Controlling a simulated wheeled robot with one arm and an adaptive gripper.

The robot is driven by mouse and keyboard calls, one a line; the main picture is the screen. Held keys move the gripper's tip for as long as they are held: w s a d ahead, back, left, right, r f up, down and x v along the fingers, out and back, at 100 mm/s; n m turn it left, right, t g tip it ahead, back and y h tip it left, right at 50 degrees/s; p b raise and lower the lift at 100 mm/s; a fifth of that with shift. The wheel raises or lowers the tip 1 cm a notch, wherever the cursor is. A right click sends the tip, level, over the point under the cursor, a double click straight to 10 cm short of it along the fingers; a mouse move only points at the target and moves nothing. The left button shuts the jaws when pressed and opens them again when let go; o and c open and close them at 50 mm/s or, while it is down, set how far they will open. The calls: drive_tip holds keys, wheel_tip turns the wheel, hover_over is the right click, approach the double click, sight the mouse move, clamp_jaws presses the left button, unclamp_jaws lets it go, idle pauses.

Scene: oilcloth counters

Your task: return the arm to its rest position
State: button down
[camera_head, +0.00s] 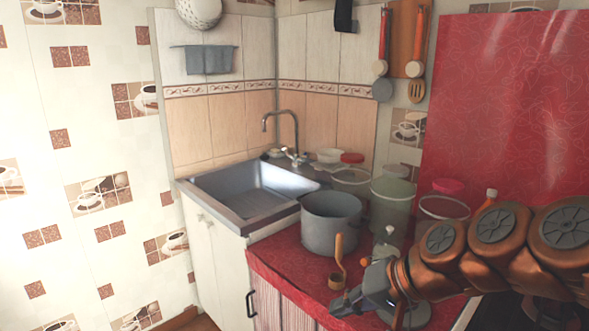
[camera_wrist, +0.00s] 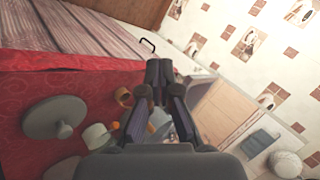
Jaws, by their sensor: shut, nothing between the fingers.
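My arm reaches in from the right in the head view, its copper-coloured links stretched over the red counter. My gripper (camera_head: 345,305) is at the left end of the arm, low over the counter's front edge. It is shut and holds nothing. In the wrist view my gripper (camera_wrist: 158,85) shows its two dark fingers together at the middle. A ladle with a wooden handle (camera_head: 338,252) stands just behind the gripper in the head view; I cannot tell whether they touch.
A grey pot (camera_head: 331,222) stands on the red counter (camera_head: 285,262) beside the metal sink (camera_head: 250,190). Glass jars (camera_head: 392,200) stand behind it. In the wrist view a round grey lid (camera_wrist: 54,117) lies on the counter. The space left of the cabinet is free.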

drive_tip(key=s+d+r+n+g+h+p, duration=0.1)
drive_tip(key=s+d+g+h+p, duration=0.2)
drive_tip(key=s, duration=0.7)
drive_tip(key=s+d+r+n+g+h+p, duration=0.1)
drive_tip(key=s+d+g+h+p, duration=0.2)
drive_tip(key=s+d+p, duration=0.4)
drive_tip(key=s+h+p, duration=0.1)
drive_tip(key=s+p, duration=0.1)
drive_tip(key=s, duration=0.2)
drive_tip(key=shift+s+h, duration=0.2)
drive_tip(key=shift+h, duration=0.1)
